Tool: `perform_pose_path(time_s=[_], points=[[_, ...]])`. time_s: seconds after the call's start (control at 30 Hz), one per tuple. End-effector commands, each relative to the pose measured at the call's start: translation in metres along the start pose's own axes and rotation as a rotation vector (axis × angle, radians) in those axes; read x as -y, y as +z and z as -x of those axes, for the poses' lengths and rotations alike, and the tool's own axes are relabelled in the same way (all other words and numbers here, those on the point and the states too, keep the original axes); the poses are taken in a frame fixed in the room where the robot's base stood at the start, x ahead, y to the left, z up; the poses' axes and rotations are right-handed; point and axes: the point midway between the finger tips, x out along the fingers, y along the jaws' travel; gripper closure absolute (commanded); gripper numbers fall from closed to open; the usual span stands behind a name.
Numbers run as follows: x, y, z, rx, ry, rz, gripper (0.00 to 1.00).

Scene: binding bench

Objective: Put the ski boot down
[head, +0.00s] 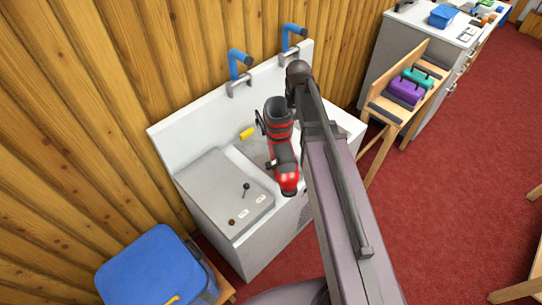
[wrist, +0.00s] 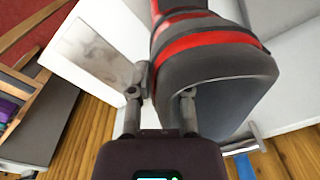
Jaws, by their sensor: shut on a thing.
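The ski boot (head: 284,152) is red and dark grey, in front of the white binding bench (head: 163,136) in the head view. Its cuff points toward the backboard and its red toe toward me. In the wrist view the boot's grey and red cuff (wrist: 225,62) fills the upper middle, close to the fingers. My gripper (wrist: 161,100) is shut on the boot at the cuff. In the head view my arm hides part of the bench, and the gripper's grip is not clear. I cannot tell whether the boot's sole touches the bench.
A grey panel (head: 220,190) with a black lever covers the bench's left part. A yellow piece (head: 246,133) lies behind the boot. Blue-handled clamps (head: 238,62) stand on the backboard.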

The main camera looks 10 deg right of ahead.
Motion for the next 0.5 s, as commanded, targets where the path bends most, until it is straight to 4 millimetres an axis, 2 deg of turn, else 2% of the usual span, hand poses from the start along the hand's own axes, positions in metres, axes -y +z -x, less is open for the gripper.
perform_pose_path(time_s=[0.1,0.5], points=[[0.000,-0.019,0.008,-0.004,-0.008,-0.108,1.00],[0.000,-0.067,0.023,-0.011,-0.031,-0.456,1.00]])
